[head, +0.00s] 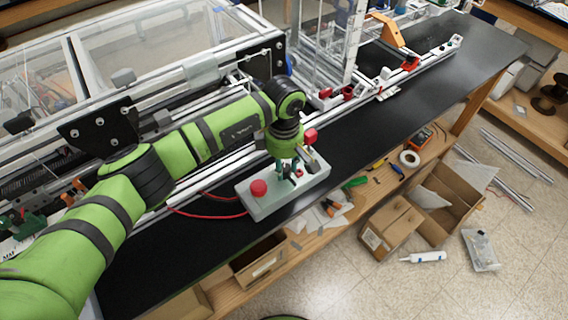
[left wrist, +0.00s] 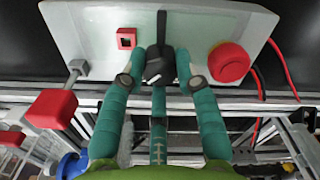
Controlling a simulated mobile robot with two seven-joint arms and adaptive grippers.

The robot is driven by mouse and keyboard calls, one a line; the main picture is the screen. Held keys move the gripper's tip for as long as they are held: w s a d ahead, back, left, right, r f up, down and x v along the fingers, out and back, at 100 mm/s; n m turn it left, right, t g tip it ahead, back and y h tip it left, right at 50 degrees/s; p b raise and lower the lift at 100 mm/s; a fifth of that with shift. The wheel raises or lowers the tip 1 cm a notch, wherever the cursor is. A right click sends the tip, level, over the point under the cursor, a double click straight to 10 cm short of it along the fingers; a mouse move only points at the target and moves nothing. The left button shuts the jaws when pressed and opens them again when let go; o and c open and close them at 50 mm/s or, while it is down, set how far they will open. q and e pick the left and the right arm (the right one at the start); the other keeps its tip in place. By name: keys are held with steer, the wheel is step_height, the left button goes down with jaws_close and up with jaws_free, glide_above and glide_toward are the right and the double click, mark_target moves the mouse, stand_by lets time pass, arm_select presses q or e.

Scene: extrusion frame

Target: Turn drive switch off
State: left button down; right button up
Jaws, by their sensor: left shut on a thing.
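A light grey control box (head: 262,208) lies on the black bench top; its face also shows in the left wrist view (left wrist: 96,28). It carries a round red push button (head: 258,188), a small square red element (left wrist: 126,38) and, between them, a black rotary drive switch (left wrist: 160,32). My left gripper (left wrist: 158,72) has teal fingers and is shut on the black switch, with fingers on both sides of its handle. In the head view my left gripper (head: 287,168) comes down on the box from above and partly hides the switch. My right gripper is out of view.
Red cables (head: 208,214) run left from the box. An aluminium extrusion frame (head: 180,95) fills the bench behind. A shelf below holds tools and tape (head: 409,158); cardboard boxes (head: 391,225) stand on the floor.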

arm_select(q)
steer(key=shift+w+a+f+n+b, duration=0.15)
steer(key=shift+a+f+n+b, duration=0.05)
steer(key=shift+n+b, duration=0.9)
steer(key=n+b, duration=0.7)
steer(key=b, duration=0.1)
steer(key=shift+s+f+n, duration=0.15)
steer(key=shift+s+n, duration=0.05)
steer(key=shift+n, duration=0.2)
steer(key=n+b, duration=0.3)
steer(key=shift+s+d+n, duration=0.1)
steer(key=shift+n, duration=0.2)
steer(key=n+b, duration=0.3)
steer(key=n, duration=0.1)
steer(key=shift+s+d, duration=0.1)
steer(key=shift+n, duration=0.3)
steer(key=c, duration=0.9)
jaws_free()
steer(key=shift+r, duration=0.3)
